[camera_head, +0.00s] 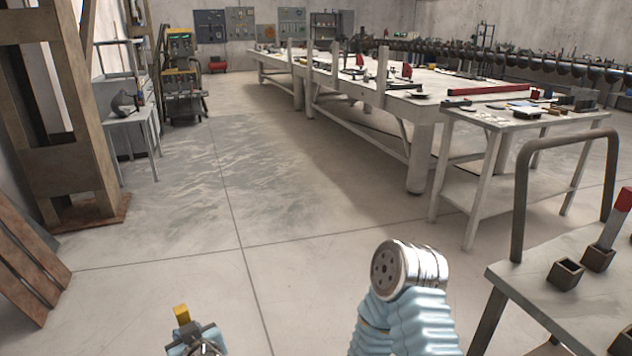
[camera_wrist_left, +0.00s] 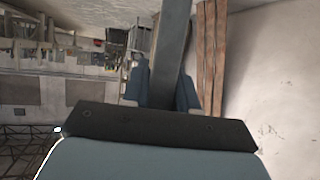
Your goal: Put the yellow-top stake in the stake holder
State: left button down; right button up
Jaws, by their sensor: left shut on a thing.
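The yellow-top stake (camera_head: 181,314) shows at the bottom of the head view, its yellow end up. My left gripper (camera_head: 196,340) is shut on it. In the left wrist view the grey shaft of the stake (camera_wrist_left: 173,50) runs between the two fingers of the left gripper (camera_wrist_left: 164,90). The stake holder shows at the right as square sockets on a grey table. One socket (camera_head: 566,274) is empty. The socket beside it (camera_head: 597,258) holds a red-top stake (camera_head: 618,215). The left gripper is well to the left of the sockets. My right gripper is out of view.
The grey table (camera_head: 520,276) with a tall bent handle rail (camera_head: 521,195) stands at the right. A small side table (camera_head: 510,125) and a long workbench (camera_head: 400,105) stand behind. A wooden post (camera_head: 60,120) and boards (camera_head: 30,260) are at the left. The middle floor is clear.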

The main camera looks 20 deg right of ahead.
aim_at(561, 282)
jog(key=i+z, duration=0.4)
jog(key=i+j+z, duration=0.55)
jog(key=i+z, duration=0.2)
jog(key=i, duration=0.15)
jog(key=z, duration=2.1)
